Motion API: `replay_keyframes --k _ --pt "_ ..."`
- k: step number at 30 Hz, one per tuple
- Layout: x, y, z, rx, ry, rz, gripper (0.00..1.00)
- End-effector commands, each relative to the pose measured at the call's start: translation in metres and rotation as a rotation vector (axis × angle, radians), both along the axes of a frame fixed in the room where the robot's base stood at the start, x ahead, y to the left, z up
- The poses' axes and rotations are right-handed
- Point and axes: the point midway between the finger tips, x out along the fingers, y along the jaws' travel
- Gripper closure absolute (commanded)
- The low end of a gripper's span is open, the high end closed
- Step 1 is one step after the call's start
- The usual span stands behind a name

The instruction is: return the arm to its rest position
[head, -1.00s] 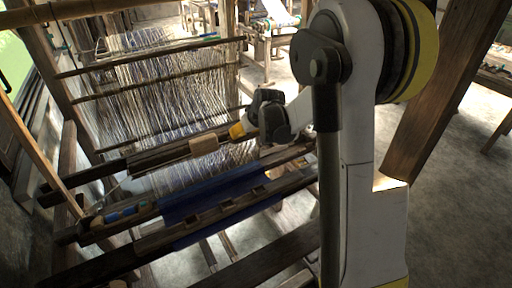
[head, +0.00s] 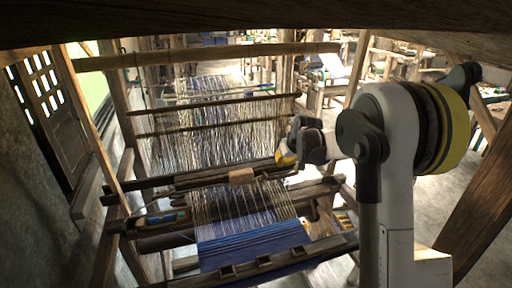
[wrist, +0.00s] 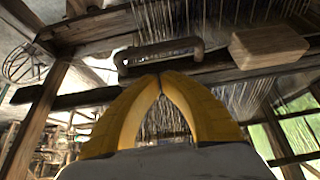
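My gripper (head: 284,158) is beside the right part of the loom's dark wooden beater bar (head: 205,182) in the head view. In the wrist view its yellow fingers (wrist: 161,76) meet at the tips with nothing seen between them. A dark handle (wrist: 160,50) shows just beyond the tips; I cannot tell whether they touch it. A pale wooden block (wrist: 268,46) sits on the bar to the right of the handle; it also shows in the head view (head: 241,176).
White warp threads (head: 215,140) hang behind the beater bar. Blue cloth (head: 250,245) lies in front, near the front beam (head: 262,264). A wooden post (head: 480,215) stands at the right, and a dark beam (head: 200,22) crosses the top of the head view.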

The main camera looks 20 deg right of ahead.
Motion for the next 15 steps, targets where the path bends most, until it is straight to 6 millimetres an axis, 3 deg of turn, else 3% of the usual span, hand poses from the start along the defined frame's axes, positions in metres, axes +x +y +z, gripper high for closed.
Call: replay_keyframes --k 5,8,11,15 --pt "-0.007 0.007 0.002 0.001 -0.001 0.001 1.00" --pt "-0.027 0.022 0.012 0.001 -0.001 0.001 1.00" --pt "-0.064 0.047 0.025 0.001 -0.002 0.002 1.00" --pt "-0.129 0.083 0.035 0.000 -0.004 0.002 1.00"
